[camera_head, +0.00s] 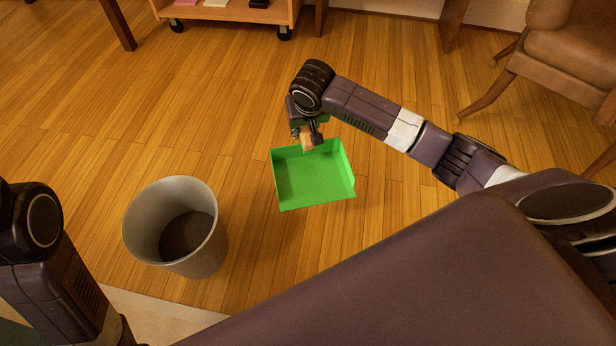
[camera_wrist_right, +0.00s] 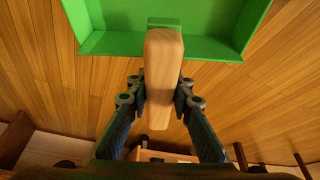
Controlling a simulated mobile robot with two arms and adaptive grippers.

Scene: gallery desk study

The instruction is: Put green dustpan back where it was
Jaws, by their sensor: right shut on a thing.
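The green dustpan (camera_head: 314,180) shows in the middle of the head view, its tray empty and its open side toward me. In the right wrist view its green tray (camera_wrist_right: 110,42) is at the top, with a wooden handle (camera_wrist_right: 162,75) running down from it. My right gripper (camera_head: 309,140) is shut on this handle, and both fingers (camera_wrist_right: 162,98) press its sides in the wrist view. I cannot tell for sure whether the dustpan is clear of the floor. My left arm shows at the left edge of the head view; its gripper is out of view.
A grey bin (camera_head: 145,228), empty as far as I see, stands on the wooden floor (camera_head: 215,90) left of the dustpan. A wheeled wooden cart (camera_head: 236,12) is at the back. A brown chair (camera_head: 565,60) is at the upper right. Floor behind the dustpan is clear.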

